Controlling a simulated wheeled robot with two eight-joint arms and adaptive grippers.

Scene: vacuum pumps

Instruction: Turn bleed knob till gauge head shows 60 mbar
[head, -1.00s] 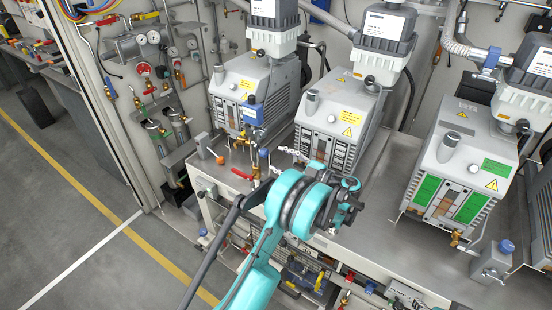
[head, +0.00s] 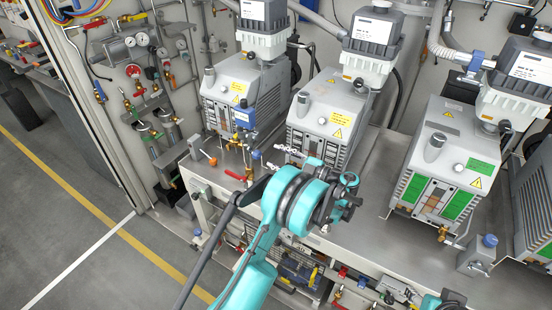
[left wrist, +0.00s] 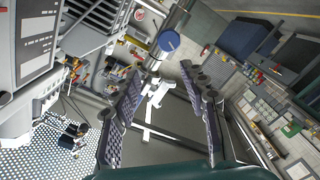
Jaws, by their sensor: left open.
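The bleed knob appears to be the blue cap (head: 256,155) on a small metal fitting at the front of the bench. In the left wrist view this blue knob (left wrist: 169,42) faces me just beyond the fingertips. My left gripper (head: 273,157) is open, with its fingers pointing left at the knob, one on each side of the line to it. In the left wrist view the gripper (left wrist: 162,72) has nothing between its pads and looks apart from the knob. A blue gauge head (head: 245,117) stands behind the knob; its reading is too small to make out. My right gripper is out of view.
A red lever (head: 235,174) and an orange-tipped handle (head: 211,160) sit left of the knob. Two grey pumps (head: 325,119) stand close behind, and a pump with green panels (head: 441,170) stands right. Another blue-capped block (head: 476,256) is far right. The floor at left is clear.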

